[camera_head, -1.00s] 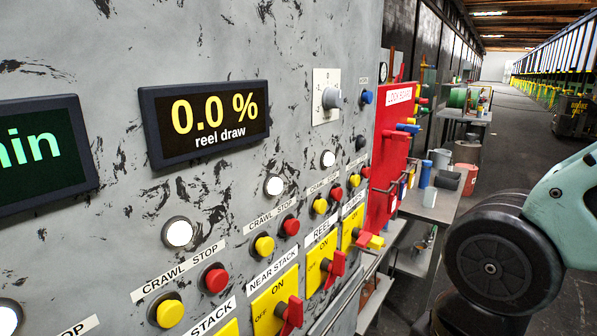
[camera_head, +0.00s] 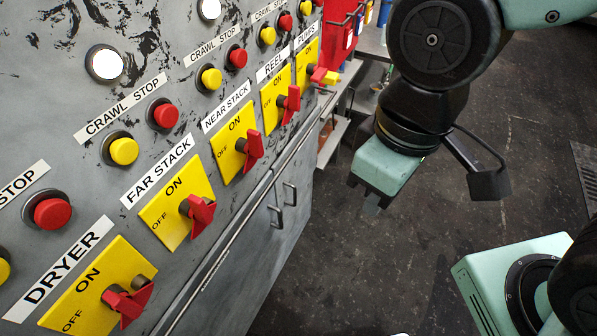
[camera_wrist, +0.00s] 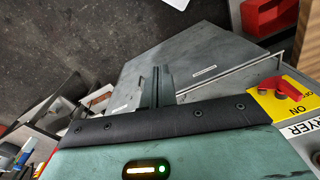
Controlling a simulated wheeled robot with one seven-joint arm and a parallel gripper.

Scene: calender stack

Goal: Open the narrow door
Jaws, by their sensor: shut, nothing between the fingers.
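Below the switch panel, the grey cabinet front has two upright bar handles close together, a left handle (camera_head: 278,218) and a right handle (camera_head: 290,194). A seam runs between them; the door to its right (camera_head: 303,195) looks like the narrower one and is closed. My gripper (camera_head: 372,206) is shut and empty, pointing down over the floor to the right of the cabinet, apart from both handles. In the wrist view my fingers (camera_wrist: 160,88) are together in front of a grey face (camera_wrist: 195,55); no handle is clear there.
The panel above has several red rotary switches on yellow plates, such as the near stack switch (camera_head: 250,145), sticking out. A long rail (camera_head: 215,247) runs under them. A shelf with small containers stands beyond the cabinet. Open dark floor (camera_head: 330,285) lies in front.

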